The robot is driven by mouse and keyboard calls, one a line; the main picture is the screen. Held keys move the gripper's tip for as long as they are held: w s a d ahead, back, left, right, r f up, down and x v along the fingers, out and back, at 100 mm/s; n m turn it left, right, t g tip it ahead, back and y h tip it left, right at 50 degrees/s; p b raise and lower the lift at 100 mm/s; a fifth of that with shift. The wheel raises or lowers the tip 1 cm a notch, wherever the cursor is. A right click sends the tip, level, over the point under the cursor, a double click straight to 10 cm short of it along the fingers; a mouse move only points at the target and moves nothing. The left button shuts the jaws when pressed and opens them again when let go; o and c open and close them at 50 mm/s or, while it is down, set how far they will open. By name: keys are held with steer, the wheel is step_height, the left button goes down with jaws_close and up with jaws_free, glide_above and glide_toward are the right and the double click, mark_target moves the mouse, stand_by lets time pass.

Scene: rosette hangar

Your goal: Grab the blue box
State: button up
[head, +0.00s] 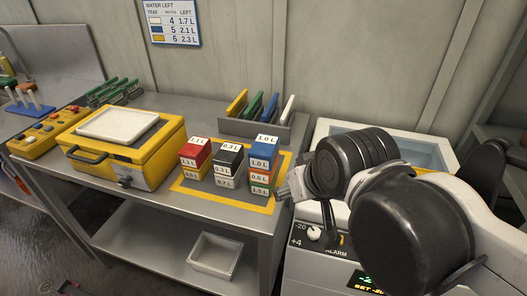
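The blue box (264,147), labelled 1.0 L, is on top of the right-hand stack of small boxes on the metal bench. Its top and front show clearly, with nothing in front of them. My gripper (287,187) is just to the right of this stack, lower in the picture than the blue box. It appears apart from the blue box. The grey finger parts are small and partly hidden by my dark arm, so their opening is unclear.
A red-topped stack (195,151) and a black stack (228,159) stand close on the left, within a yellow-bordered area. A rack of coloured plates (254,129) is behind. A yellow case (122,158) stands farther left. A white cooler (420,145) is on the right.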

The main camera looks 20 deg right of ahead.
steer(key=o, duration=1.4)
steer(key=shift+c, duration=0.2)
